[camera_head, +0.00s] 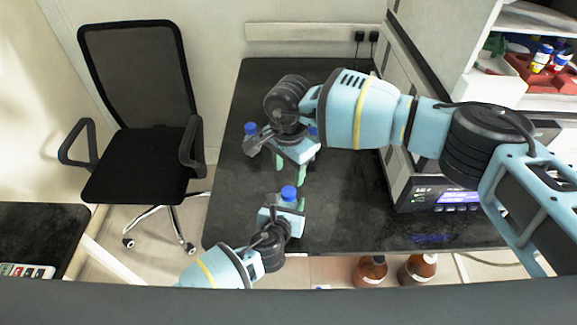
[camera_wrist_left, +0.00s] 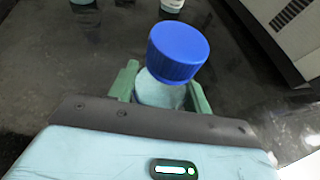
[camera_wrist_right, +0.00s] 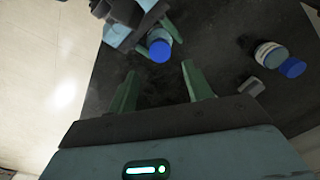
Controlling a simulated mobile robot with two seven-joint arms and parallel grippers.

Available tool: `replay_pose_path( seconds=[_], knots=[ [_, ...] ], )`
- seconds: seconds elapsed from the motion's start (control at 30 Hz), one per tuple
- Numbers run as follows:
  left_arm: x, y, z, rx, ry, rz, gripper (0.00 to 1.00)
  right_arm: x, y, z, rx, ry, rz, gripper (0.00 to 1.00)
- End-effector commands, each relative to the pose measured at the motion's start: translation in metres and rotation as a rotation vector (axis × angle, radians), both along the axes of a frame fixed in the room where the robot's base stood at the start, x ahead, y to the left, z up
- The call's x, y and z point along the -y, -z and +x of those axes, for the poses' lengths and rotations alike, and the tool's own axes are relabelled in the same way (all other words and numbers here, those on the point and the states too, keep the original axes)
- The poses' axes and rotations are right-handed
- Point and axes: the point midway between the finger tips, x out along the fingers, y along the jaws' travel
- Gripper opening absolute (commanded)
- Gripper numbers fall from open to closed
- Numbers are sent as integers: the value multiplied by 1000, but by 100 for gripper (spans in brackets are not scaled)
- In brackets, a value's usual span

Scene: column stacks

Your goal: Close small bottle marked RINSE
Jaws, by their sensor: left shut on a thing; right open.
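My left gripper (camera_head: 288,208) is shut on a small bottle with a blue cap (camera_head: 288,193). In the left wrist view the pale bottle body (camera_wrist_left: 160,92) sits between the green fingers, and the blue cap (camera_wrist_left: 178,50) is on top; I cannot tell how tightly it sits. No RINSE marking is readable. My right gripper (camera_wrist_right: 157,78) is open and empty, its fingers apart. In the right wrist view, the held bottle's blue cap (camera_wrist_right: 160,51) shows just beyond them. In the head view my right gripper (camera_head: 290,163) is above the table, behind the held bottle.
Another blue-capped bottle (camera_head: 250,129) stands at the table's left, and a further blue cap (camera_head: 313,131) is partly hidden by my right gripper. A device with a lit display (camera_head: 440,201) stands at the right. The dark table (camera_head: 345,210) is clear at front centre.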

Motion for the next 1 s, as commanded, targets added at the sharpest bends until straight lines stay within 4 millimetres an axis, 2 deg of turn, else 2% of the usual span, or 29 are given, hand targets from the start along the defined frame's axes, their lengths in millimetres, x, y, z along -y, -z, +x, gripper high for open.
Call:
replay_pose_path(
  seconds=[0.5,0.7,1.0],
  knots=[
    [-1,1,0,-2,-1,1,0,0,66,-1,-3,2,0,51],
    [-1,1,0,-2,-1,2,0,0,77,0,-1,1,0,51],
    [-1,1,0,-2,-1,1,0,0,78,0,-1,1,0,49]
  ],
)
